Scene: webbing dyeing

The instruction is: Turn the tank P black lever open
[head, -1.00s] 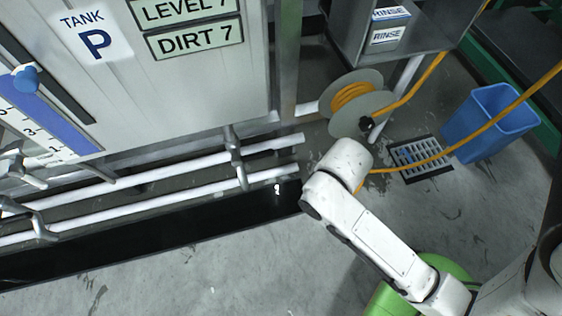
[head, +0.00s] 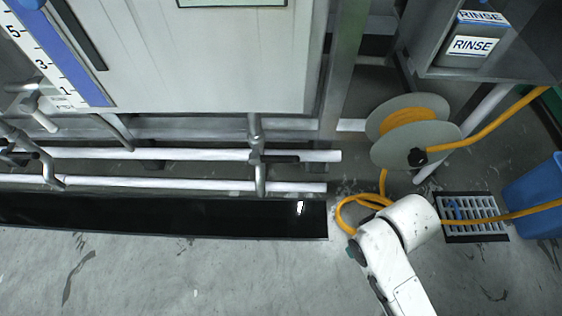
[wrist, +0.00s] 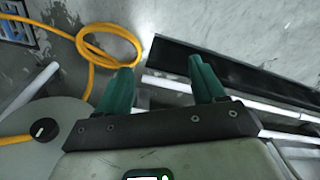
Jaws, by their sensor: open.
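The tank P (head: 200,60) is the pale panelled body at the upper left in the head view, with its name label out of frame. A short black lever (head: 280,158) sits on a grey valve pipe below the tank's right part, pointing right along a white pipe. A second dark handle (head: 14,158) shows at the far left edge. My gripper (wrist: 160,66) is open and empty in the wrist view, its two teal fingers apart over the floor. It is well to the right of and apart from the lever; in the head view my arm mostly hides it.
An orange hose reel (head: 415,133) and loose hose (head: 352,206) lie close to my arm. A dark floor trench (head: 160,216) runs below the white pipes. A drain grate (head: 474,214) and blue bin (head: 540,195) are at right. The grey floor at lower left is clear.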

